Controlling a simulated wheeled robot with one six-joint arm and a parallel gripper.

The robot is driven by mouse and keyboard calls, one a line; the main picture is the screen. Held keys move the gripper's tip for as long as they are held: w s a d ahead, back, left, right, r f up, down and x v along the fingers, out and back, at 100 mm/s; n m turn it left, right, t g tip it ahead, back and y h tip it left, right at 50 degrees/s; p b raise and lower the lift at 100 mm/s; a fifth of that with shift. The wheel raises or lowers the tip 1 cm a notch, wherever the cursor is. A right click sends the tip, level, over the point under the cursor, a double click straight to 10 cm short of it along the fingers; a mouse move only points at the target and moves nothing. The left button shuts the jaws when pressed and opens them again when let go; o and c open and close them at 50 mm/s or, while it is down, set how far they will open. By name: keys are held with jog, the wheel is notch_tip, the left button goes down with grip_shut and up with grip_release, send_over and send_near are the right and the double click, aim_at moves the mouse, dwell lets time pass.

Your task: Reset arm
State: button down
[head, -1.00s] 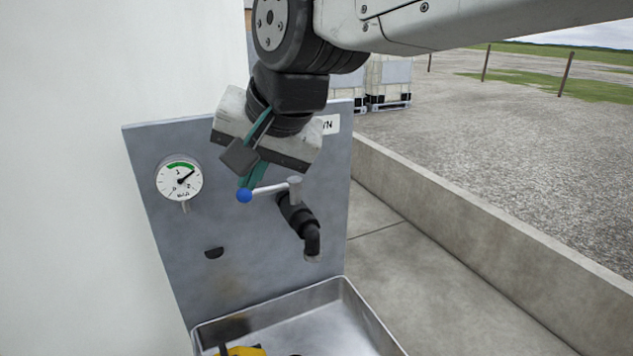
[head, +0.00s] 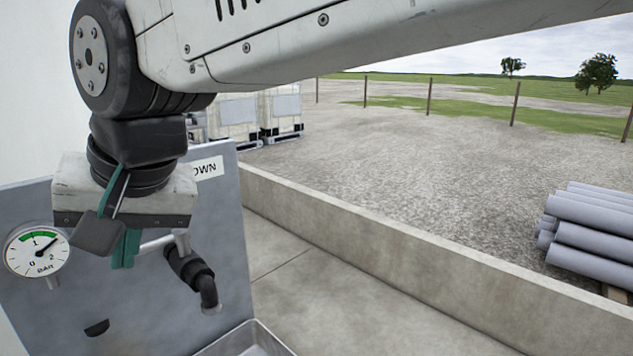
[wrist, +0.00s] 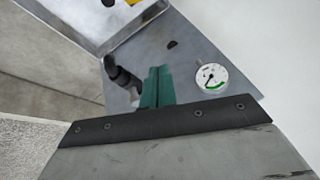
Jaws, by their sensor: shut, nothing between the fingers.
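My gripper (head: 126,250) hangs in front of the grey metal panel (head: 232,270) in the head view, with its teal fingers together and nothing between them. In the wrist view the teal fingers (wrist: 158,88) also show closed against the panel. A black valve and pipe elbow (head: 196,274) with a metal lever (head: 158,242) sits on the panel just right of the fingers. The lever's handle end is hidden behind my gripper. I cannot tell whether the fingers touch the lever.
A round pressure gauge (head: 37,252) is on the panel's left. A metal tray (head: 262,338) lies below. A low concrete wall (head: 350,242) runs along the right. Grey pipes (head: 590,228) are stacked beyond it, and white tanks (head: 238,118) stand behind.

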jog(key=w+d+f+h, duration=0.2)
jog(key=d+f, duration=0.2)
jog(key=d, duration=0.8)
jog(key=w+d+f+h, duration=0.1)
jog(key=d+f+h, duration=0.15)
jog(key=d, duration=1.05)
jog(key=s+d+f+m, duration=0.2)
jog(key=d, duration=0.6)
jog(key=s+d+f+m, duration=0.1)
jog(key=s+d+m, duration=0.1)
jog(key=d, duration=0.6)
jog(key=s+d+f+m, duration=0.2)
jog(key=d, duration=0.6)
jog(key=shift+s+d+f+m+h, duration=0.25)
jog(key=shift+s+f+m+h, duration=0.05)
jog(key=shift+s+h, duration=0.1)
jog(key=shift+a, duration=0.1)
